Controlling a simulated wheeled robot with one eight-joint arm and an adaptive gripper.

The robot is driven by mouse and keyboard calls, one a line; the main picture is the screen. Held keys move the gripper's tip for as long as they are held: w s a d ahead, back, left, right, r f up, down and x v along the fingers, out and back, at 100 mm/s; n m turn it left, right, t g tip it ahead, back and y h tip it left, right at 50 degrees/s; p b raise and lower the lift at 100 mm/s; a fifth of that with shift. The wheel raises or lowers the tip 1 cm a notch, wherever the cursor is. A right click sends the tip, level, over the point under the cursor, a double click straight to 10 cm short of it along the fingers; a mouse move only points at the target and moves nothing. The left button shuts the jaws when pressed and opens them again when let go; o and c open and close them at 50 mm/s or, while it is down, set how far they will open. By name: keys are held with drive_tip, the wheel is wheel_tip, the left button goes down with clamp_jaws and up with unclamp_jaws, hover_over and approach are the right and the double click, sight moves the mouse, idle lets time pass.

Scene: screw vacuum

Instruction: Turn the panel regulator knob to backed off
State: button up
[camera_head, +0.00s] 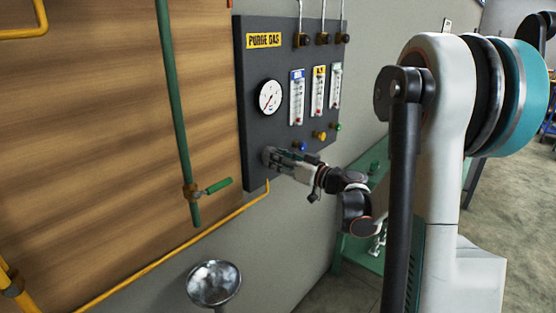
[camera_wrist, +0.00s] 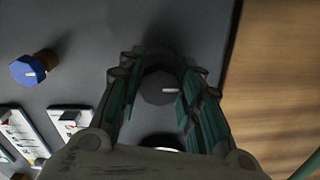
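The regulator knob (camera_wrist: 158,90) is dark grey, with a short white mark pointing right in the wrist view. It sits low on the dark PURGE GAS panel (camera_head: 258,119), below the round gauge (camera_head: 270,96). Whether both fingers touch the knob cannot be made out.
A blue knob (camera_head: 300,146), a yellow knob (camera_head: 320,135) and a green knob (camera_head: 337,127) sit beside it, under flow tubes (camera_head: 318,92). A green pipe with a valve handle (camera_head: 217,186) stands to the left. A yellow pipe (camera_head: 180,262) runs below. A metal bowl (camera_head: 214,283) is lower down.

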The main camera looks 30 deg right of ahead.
drive_tip(key=o, duration=0.5)
drive_tip(key=shift+c, duration=0.2)
drive_tip(key=v, duration=1.2)
